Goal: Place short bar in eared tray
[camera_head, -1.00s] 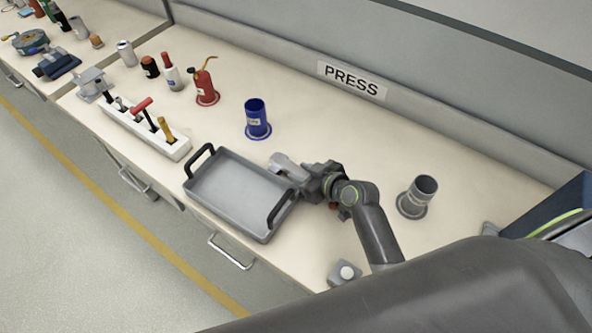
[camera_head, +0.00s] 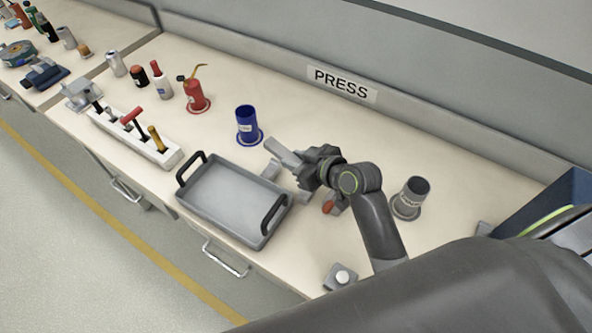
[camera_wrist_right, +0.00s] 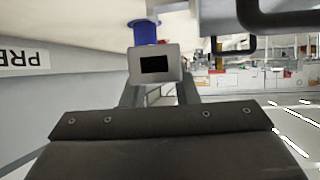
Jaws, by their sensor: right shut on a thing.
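The eared tray (camera_head: 222,187) is a shallow grey rectangular pan with two black handles, empty on the bench. My right gripper (camera_head: 300,165) is shut on the short bar (camera_head: 283,151), a light grey piece, beyond the tray's right end and above the bench. In the right wrist view the bar's square end (camera_wrist_right: 136,66) with a dark opening faces the camera between the fingers (camera_wrist_right: 158,95). A tray handle (camera_wrist_right: 290,18) appears at the top right there. My left gripper is out of view.
Small grey supports (camera_head: 270,171) stand below the bar. A blue cup (camera_head: 246,122) and a red oil can (camera_head: 196,96) stand behind the tray. A grey cup (camera_head: 411,196) stands right of my arm.

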